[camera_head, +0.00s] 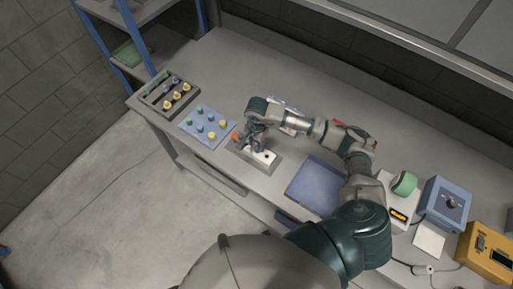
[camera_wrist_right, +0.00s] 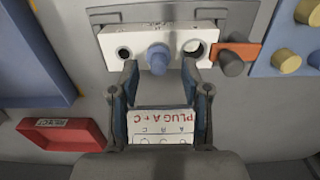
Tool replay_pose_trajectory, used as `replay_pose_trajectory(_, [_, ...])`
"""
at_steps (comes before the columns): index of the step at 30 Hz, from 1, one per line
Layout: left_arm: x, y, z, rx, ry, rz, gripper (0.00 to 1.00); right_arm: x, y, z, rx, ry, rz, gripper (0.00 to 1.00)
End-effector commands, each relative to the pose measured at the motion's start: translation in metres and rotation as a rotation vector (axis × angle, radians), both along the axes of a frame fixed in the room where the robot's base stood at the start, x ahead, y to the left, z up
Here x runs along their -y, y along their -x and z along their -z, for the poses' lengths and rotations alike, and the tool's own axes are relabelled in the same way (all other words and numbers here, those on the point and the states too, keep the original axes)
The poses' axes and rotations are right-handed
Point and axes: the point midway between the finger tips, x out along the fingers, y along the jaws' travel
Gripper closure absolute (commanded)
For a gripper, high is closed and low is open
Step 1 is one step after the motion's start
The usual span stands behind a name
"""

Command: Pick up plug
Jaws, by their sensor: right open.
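A white block (camera_wrist_right: 115,40) with round holes lies across the top of the right wrist view. A blue plug (camera_wrist_right: 158,60) stands in its middle. A dark grey plug-like piece (camera_wrist_right: 233,62) with an orange part (camera_wrist_right: 245,48) is to the right of it. My right gripper (camera_wrist_right: 160,72) is open and empty, its fingertips either side of the blue plug and just short of it; contact cannot be told. In the head view my right gripper (camera_head: 256,142) is over the white block (camera_head: 264,158), hiding part of it. My left gripper is not in view.
A card reading "PLUG A + C" (camera_wrist_right: 160,121) shows between the fingers. A blue panel with knobs (camera_head: 207,126) and a dark knob tray (camera_head: 168,96) are to the left. A blue tray (camera_head: 313,186), blue box (camera_head: 444,203) and yellow box (camera_head: 488,250) are to the right on the bench.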

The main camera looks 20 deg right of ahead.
Motion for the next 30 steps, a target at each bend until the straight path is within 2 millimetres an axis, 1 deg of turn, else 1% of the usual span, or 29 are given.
replay_pose_trajectory(1, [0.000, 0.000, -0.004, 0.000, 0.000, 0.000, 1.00, 0.000, 0.001, 0.006, -0.003, -0.001, 0.002, 0.53])
replay_pose_trajectory(3, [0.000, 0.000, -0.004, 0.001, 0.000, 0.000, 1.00, 0.000, 0.000, 0.014, -0.001, -0.002, 0.001, 0.53])
replay_pose_trajectory(5, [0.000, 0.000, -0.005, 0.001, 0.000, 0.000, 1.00, 0.000, 0.000, 0.019, -0.001, -0.001, 0.000, 0.53])
replay_pose_trajectory(11, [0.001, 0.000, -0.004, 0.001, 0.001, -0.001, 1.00, -0.001, 0.000, 0.021, 0.001, -0.001, 0.000, 0.53])
replay_pose_trajectory(12, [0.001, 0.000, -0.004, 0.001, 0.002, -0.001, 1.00, -0.001, 0.000, 0.020, 0.001, 0.000, -0.001, 0.55])
replay_pose_trajectory(14, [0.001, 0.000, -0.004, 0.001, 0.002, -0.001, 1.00, -0.002, 0.000, 0.020, 0.001, 0.000, -0.001, 0.70])
replay_pose_trajectory(15, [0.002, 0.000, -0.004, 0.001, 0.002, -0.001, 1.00, -0.002, 0.000, 0.020, 0.001, 0.000, -0.001, 0.80])
replay_pose_trajectory(17, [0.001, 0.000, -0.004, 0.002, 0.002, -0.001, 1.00, -0.003, 0.000, 0.020, 0.001, 0.000, -0.001, 0.95])
replay_pose_trajectory(18, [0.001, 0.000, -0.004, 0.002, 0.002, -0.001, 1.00, -0.003, 0.000, 0.020, 0.001, 0.000, -0.001, 1.00])
replay_pose_trajectory(30, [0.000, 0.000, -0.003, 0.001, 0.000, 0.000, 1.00, -0.001, -0.001, 0.017, 0.003, -0.002, 0.000, 1.00])
